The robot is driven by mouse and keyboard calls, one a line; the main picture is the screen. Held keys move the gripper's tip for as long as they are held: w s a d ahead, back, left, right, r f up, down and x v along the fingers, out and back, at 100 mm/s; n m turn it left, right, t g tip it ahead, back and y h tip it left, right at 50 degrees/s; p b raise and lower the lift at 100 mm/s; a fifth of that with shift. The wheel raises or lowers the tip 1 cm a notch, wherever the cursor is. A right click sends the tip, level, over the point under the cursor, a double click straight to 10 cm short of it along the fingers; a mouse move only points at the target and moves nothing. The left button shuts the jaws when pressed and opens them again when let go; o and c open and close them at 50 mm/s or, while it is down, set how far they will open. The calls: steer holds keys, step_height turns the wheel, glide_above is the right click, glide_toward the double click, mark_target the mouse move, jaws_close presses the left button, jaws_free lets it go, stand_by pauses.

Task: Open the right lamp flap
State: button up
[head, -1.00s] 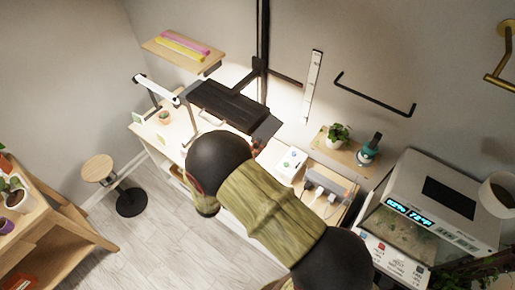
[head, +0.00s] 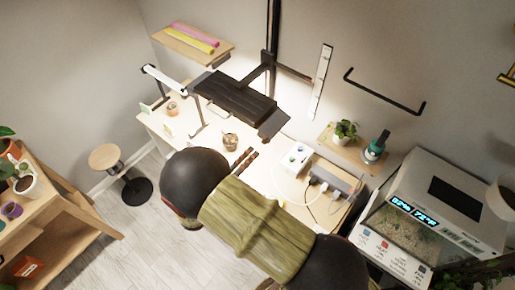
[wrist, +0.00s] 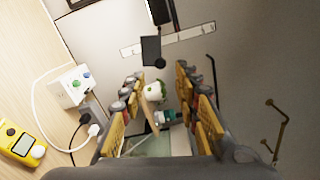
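The lamp is a black slatted panel (head: 235,95) on a dark mast, above the bench in the head view. Its right flap (head: 273,123) is a dark grey plate at the panel's right end; its exact angle is hard to tell. In the wrist view a dark square plate (wrist: 152,50), which looks like this flap, shows beyond the fingertips, apart from them. My gripper (wrist: 160,88) is open and empty, its yellow-padded fingers wide apart. In the head view my arm hides most of the gripper, below the flap.
The bench holds a cup (head: 230,142), a white box (head: 296,157) and a power strip (head: 335,178) with cables. A small shelf (head: 340,146) bears a plant and a teal bottle. A terrarium (head: 430,205) stands at right. A yellow meter (wrist: 20,146) lies on the bench.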

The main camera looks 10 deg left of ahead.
steer(key=shift+v, duration=1.55)
